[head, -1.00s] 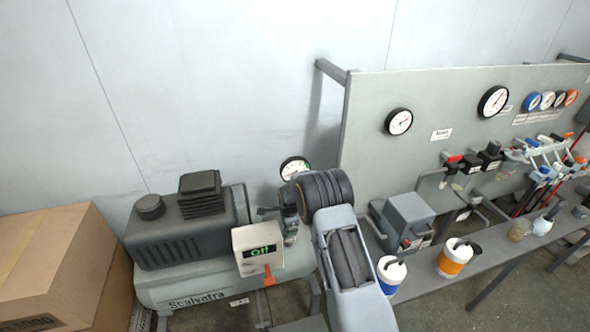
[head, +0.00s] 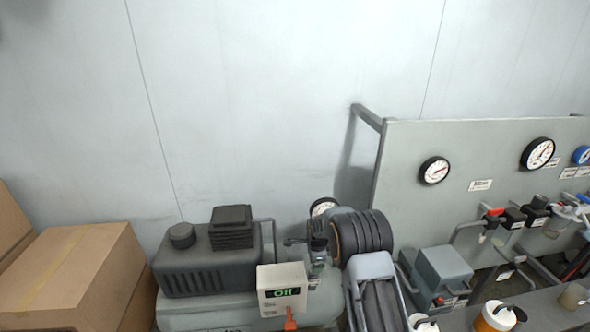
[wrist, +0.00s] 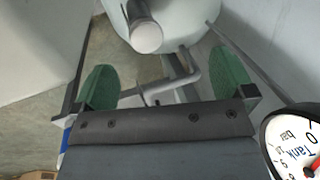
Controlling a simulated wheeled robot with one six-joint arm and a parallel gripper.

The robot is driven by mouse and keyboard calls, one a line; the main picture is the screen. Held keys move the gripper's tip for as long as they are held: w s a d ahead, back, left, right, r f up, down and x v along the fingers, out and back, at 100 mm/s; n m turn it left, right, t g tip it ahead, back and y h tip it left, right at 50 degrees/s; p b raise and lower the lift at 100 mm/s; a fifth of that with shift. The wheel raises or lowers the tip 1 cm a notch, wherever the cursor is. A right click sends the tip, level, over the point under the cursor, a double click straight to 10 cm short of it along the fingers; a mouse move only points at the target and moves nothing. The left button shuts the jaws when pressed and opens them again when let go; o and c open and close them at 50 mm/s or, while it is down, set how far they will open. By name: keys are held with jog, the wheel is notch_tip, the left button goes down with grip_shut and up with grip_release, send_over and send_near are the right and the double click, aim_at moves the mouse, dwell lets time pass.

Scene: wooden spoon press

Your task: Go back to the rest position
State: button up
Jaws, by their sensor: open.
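My gripper (wrist: 165,85) is open and empty in the wrist view, with a green pad on each side and a clear gap between them. In the head view my gripper (head: 317,243) is a small dark shape beside the compressor, partly hidden by my arm. The compressor (head: 215,262) has a black motor on a pale tank, and its switch box (head: 281,282) reads "Off". An orange lever (head: 290,318) hangs below the box.
A tank gauge (wrist: 292,145) is close to my gripper at the wrist view's lower right. Cardboard boxes (head: 75,270) stand at left. A grey panel (head: 460,150) with gauges and a bench with bottles (head: 497,316) are at right. The wall (head: 280,90) above is bare.

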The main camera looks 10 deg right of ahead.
jog(key=s+r+n+t, duration=0.1)
jog(key=s+r+n, duration=0.4)
jog(key=r, duration=0.5)
jog(key=s+r+n, duration=0.3)
jog(key=s+r, duration=0.3)
jog(key=r, duration=0.5)
jog(key=s+r+n, duration=0.3)
jog(key=s+n, duration=0.2)
jog(key=s, duration=0.5)
jog(key=s+r+n+t, duration=0.1)
jog(key=s+r+n, duration=0.2)
jog(key=s, duration=0.8)
jog(key=shift+s+r+n, duration=0.2)
jog(key=shift+s+n, duration=0.1)
jog(key=shift+n, duration=0.6)
